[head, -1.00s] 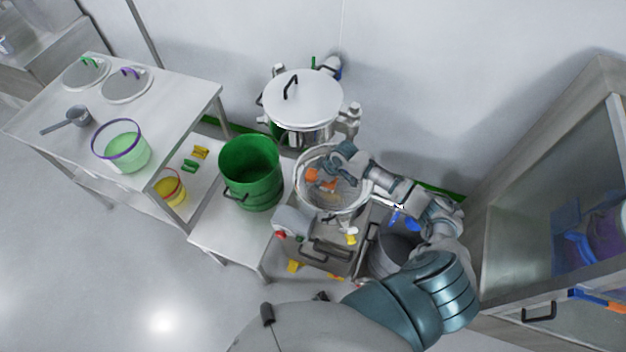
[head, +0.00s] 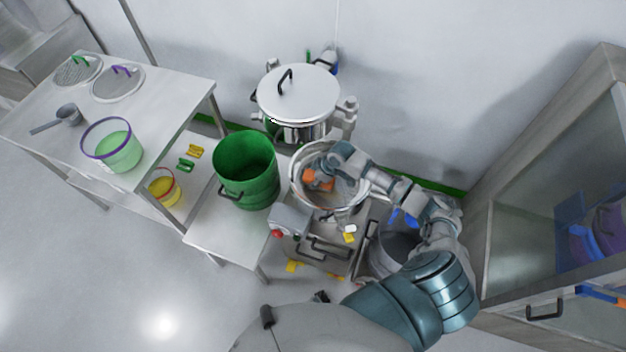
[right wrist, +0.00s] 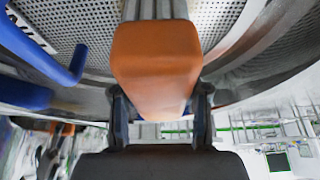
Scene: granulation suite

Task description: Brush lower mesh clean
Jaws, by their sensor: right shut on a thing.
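The lower mesh is a perforated metal screen inside the round steel bowl (head: 296,186) of the machine, in the middle of the head view. In the right wrist view the mesh (right wrist: 85,20) fills the top, with its curved metal rim around it. My right gripper (head: 322,166) reaches down into the bowl from the right. It is shut on an orange block-like handle (right wrist: 157,65), which also shows in the head view (head: 318,181). Grey metal extends from the handle over the mesh. Whether its far end touches the mesh is hidden. My left gripper is not in view.
A lidded steel vessel (head: 299,94) stands behind the bowl, and a green bucket (head: 247,170) left of it. A grey bin (head: 392,255) stands at the front right. A blue handle-like part (right wrist: 40,50) is close by in the wrist view. A glass-fronted cabinet (head: 530,215) stands right.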

